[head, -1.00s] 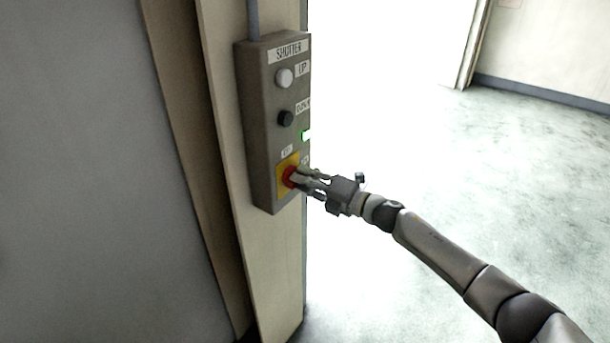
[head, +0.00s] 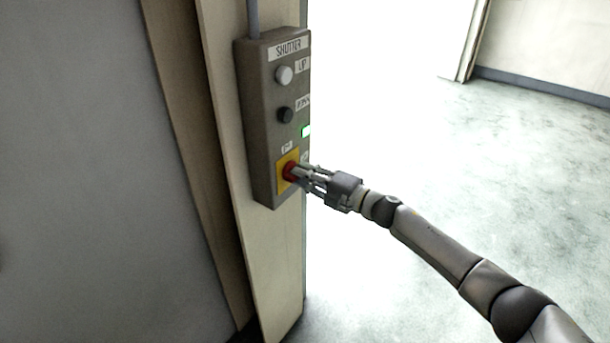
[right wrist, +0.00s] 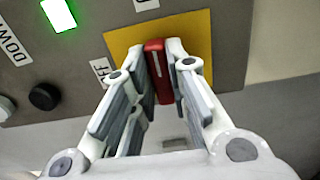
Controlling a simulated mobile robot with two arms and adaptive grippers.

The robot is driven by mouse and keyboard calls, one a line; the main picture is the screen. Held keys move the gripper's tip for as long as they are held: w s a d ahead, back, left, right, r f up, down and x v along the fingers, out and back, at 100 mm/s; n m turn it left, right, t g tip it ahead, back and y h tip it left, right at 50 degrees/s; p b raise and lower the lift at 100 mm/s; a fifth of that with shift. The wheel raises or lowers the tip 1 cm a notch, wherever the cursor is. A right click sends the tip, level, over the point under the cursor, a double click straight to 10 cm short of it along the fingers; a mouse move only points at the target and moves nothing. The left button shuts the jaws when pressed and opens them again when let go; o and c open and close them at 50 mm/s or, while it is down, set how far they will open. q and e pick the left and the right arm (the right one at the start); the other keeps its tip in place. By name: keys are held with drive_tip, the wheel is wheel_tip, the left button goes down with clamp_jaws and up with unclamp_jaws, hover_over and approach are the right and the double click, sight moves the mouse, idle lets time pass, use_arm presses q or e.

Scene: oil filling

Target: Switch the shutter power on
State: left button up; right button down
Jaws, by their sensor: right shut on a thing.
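The shutter control box (head: 262,120) is mounted on a beige post, with a white UP button (head: 284,75), a black DOWN button (head: 286,115) and a lit green lamp (head: 306,131). At its bottom is a red rotary switch (head: 288,170) on a yellow plate (head: 281,186). My right gripper (head: 297,172) is at the switch. In the right wrist view its fingers are closed on both sides of the red switch handle (right wrist: 158,72), beside the OFF label (right wrist: 101,68). The green lamp (right wrist: 58,14) is lit there too. My left gripper is not in view.
The beige post (head: 275,270) carries the box, and a grey wall (head: 90,180) stands to the left. A bright opening and a clear pale floor (head: 530,150) lie to the right.

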drive_tip(key=shift+f, duration=0.1)
drive_tip(key=c, duration=1.4)
unclamp_jaws()
drive_tip(key=v, duration=1.2)
